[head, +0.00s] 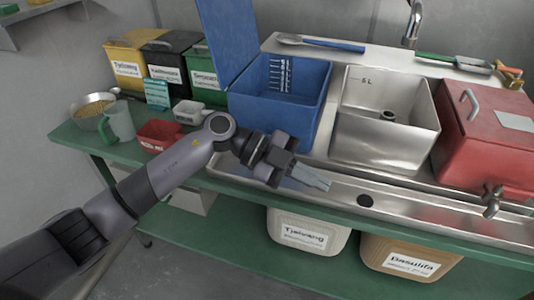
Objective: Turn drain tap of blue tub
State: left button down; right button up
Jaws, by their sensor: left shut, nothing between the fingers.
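The blue tub (247,128) stands on the steel counter left of centre, with its blue lid (227,40) raised upright at the left. Pale level marks show on its inside wall. My left gripper (320,182) is in front of the tub's lower front, fingers shut and empty, pointing right and a little down over the steel trough. The tub's drain tap is not visible; my gripper and wrist cover part of the tub's lower front. I cannot tell whether the gripper touches the tap. My right gripper is not in view.
A steel tub (387,150) and a red lidded tub (480,145) with a metal tap (492,203) stand to the right. The steel trough (420,208) runs along the front.

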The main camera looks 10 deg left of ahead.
pick_arm(q)
jog(key=s+a+f+n+t+y, duration=0.1)
jog(key=a+f+n+t, duration=0.2)
jog(key=a+n+t, duration=0.65)
jog(key=a+f+n+t+y, duration=0.1)
jog(key=a+f+n+t, duration=0.3)
jog(key=a+n+t, duration=0.55)
jog(key=shift+g+h, duration=0.4)
jog(key=shift+g, duration=0.1)
jog(key=p+x, duration=0.1)
jog(key=x, duration=0.5)
jog(key=p+x, duration=0.1)
jog(key=x, duration=0.6)
jog(key=shift+d+r, duration=0.2)
jog(key=shift+d, duration=0.2)
jog(key=shift+d+n+t+y, duration=0.25)
jog(key=shift+n+t+y, duration=0.25)
jog(key=shift+n+y, duration=0.1)
jog(key=shift+d+n+t+y, duration=0.25)
jog(key=shift+n+t+y, duration=0.15)
jog(key=shift+y, duration=0.4)
jog(key=shift+w+d, duration=0.7)
jog(key=shift+d, duration=0.2)
jog(key=shift+w+d+r, duration=0.1)
